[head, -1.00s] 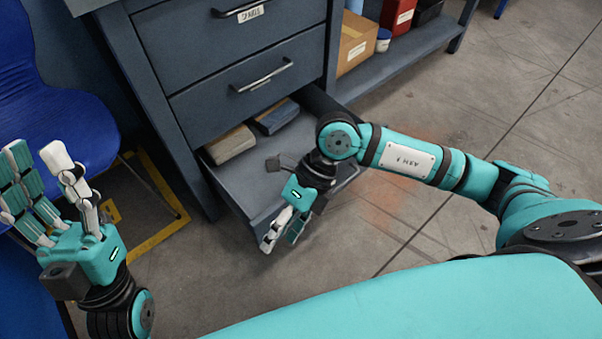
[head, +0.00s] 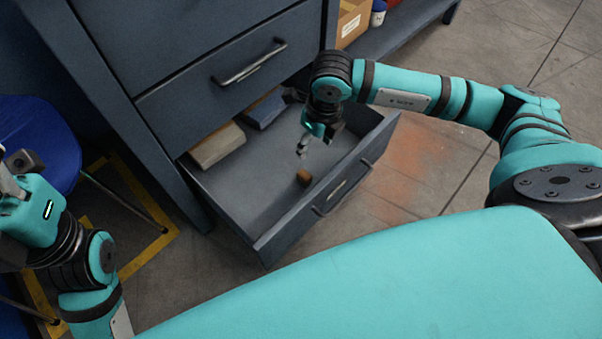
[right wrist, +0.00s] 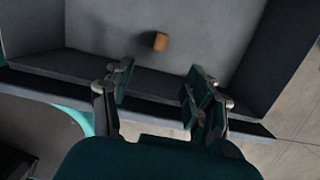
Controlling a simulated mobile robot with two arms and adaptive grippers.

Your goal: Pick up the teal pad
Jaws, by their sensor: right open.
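I cannot make out a teal pad in either view. An open drawer (head: 232,198) holds a small orange-brown block (head: 304,177) on its floor near the front; it also shows in the right wrist view (right wrist: 160,42). My right gripper (head: 303,149) is over the drawer, its fingers pointing down behind the small block in the head view. In the right wrist view its open fingers (right wrist: 153,80) are spread with nothing between them, and the block lies beyond the tips. My left gripper (head: 12,175) is at the left edge, its fingers mostly cut off.
A tan block (head: 216,145) and a blue block (head: 264,109) lie at the drawer's back. The closed drawer above has a handle (head: 249,62). A blue chair (head: 38,140) stands at left. A shelf with a cardboard box (head: 350,24) is at the back. Floor at right is clear.

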